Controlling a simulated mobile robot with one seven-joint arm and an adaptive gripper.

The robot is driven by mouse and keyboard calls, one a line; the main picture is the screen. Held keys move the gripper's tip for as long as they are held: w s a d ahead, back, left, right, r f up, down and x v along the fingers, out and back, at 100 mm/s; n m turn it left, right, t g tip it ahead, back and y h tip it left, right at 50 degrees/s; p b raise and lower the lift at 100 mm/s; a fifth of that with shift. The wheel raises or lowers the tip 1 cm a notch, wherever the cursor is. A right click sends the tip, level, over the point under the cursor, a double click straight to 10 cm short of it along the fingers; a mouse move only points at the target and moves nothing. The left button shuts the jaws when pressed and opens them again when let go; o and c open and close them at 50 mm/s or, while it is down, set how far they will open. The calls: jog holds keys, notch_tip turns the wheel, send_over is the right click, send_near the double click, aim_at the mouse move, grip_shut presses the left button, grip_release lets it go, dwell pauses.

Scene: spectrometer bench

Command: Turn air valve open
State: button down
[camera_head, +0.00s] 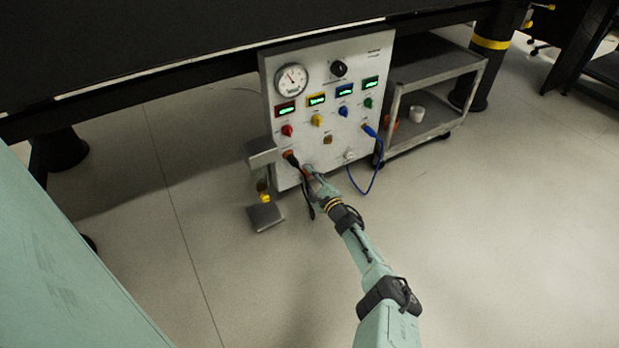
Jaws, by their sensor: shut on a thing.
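The light grey control panel (350,106) hangs under the edge of the black bench. My gripper (308,173) reaches its lower left front from below right and is shut on a small reddish part there, which looks like the air valve. My fingers hide most of that part, so its handle angle cannot be told. Red (287,130), yellow (317,120), blue (343,111) and green (368,103) knobs sit in a row above, under lit green displays. A round gauge (291,79) and a black knob (339,68) are at the top.
A black cable (295,163) hangs from the panel close beside my gripper. A blue cable (366,186) loops down to the right. A grey bracket with a yellow part (264,197) stands at left. A grey cart (430,100) stands at right. The floor in front is clear.

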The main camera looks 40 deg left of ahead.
aim_at(304, 149)
jog(key=c, duration=1.2)
grip_release()
jog(key=shift+c, duration=0.2)
jog(key=shift+r, duration=0.1)
notch_tip(304, 149, up, 10)
jog(key=shift+f, duration=0.1)
